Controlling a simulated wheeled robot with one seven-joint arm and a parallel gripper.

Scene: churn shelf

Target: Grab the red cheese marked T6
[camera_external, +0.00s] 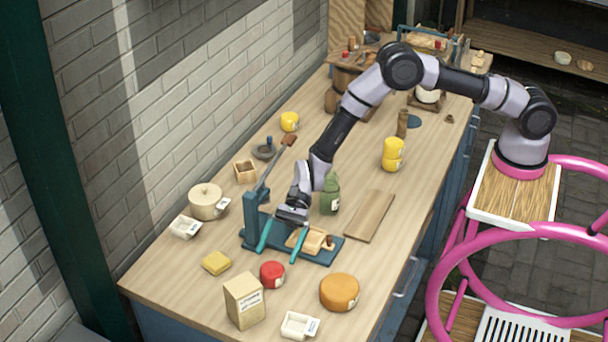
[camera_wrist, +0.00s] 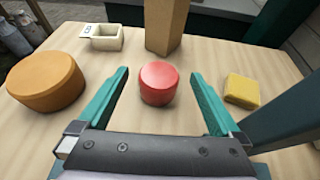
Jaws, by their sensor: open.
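The red cheese (camera_external: 272,274) is a short round cylinder standing on the wooden counter. In the wrist view the red cheese (camera_wrist: 159,83) sits ahead, centred between my fingers and beyond or level with their tips. My gripper (camera_external: 280,248) is open, its two teal fingers spread wide over the blue press base, pointing towards the cheese. The wrist view also shows my gripper (camera_wrist: 163,82) open with nothing held. In the outside view the cheese stands apart from the fingertips. I cannot read a T6 mark on it.
A yellow block (camera_external: 216,263), a cardboard box (camera_external: 244,300), an orange cheese wheel (camera_external: 339,292) and a white dish (camera_external: 299,325) stand around the red cheese. The blue press (camera_external: 322,256) with its lever is close under my gripper. A green bottle (camera_external: 330,195) stands behind.

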